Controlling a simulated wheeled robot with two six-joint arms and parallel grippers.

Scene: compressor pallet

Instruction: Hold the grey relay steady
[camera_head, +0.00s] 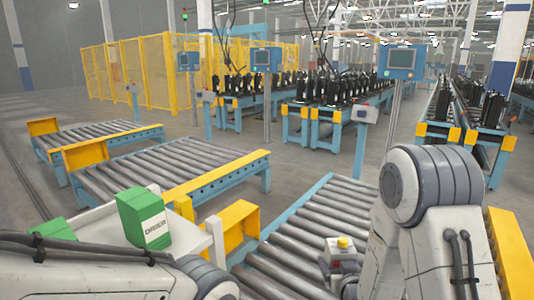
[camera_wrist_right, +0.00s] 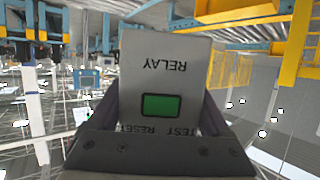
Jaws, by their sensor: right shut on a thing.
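The grey relay (camera_wrist_right: 160,68) fills the middle of the right wrist view. It is a light grey box with a green window, and its lettering RELAY, TEST and RESET reads upside down. My right gripper (camera_wrist_right: 160,108) is shut on it, with a dark finger along each side. The relay's far side is hidden.
A green and white DRIER box (camera_head: 143,217) stands on a light grey surface at the left. A roller conveyor (camera_head: 290,235) runs beside my right arm, near a small box with a yellow button (camera_head: 343,242). Another roller conveyor (camera_head: 150,172) lies left; a screen post (camera_head: 400,62) stands behind.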

